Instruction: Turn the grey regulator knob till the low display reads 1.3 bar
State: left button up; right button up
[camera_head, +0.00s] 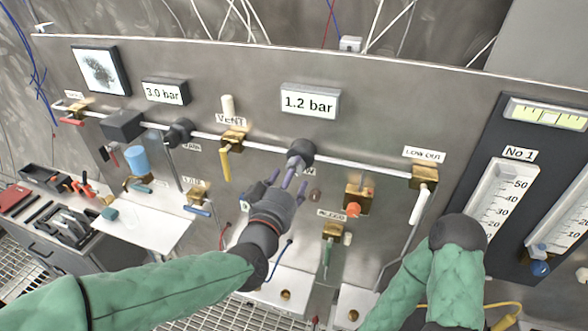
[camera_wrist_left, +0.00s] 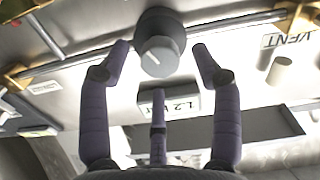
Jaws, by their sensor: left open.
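The grey regulator knob (camera_head: 301,149) sticks out of the steel panel below the low display (camera_head: 310,102), which reads 1.2 bar. In the left wrist view the knob (camera_wrist_left: 158,55) has a grey face with a pale pointer line. My left gripper (camera_head: 285,178) is just in front of the knob with its purple fingers spread. In the left wrist view the open gripper (camera_wrist_left: 160,66) has a finger on each side of the knob and a third below, with visible gaps at the sides. My right arm shows at the lower right, but its gripper is not visible.
Another display (camera_head: 165,92) reads 3.0 bar. A yellow-handled vent valve (camera_head: 225,163) is left of the knob, an orange-knobbed brass fitting (camera_head: 358,198) lower right, and a white-handled valve (camera_head: 420,203) farther right. A pipe (camera_head: 365,167) runs across the panel.

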pick_arm(q)
jog(key=shift+x, duration=1.4)
jog(key=c, duration=1.1)
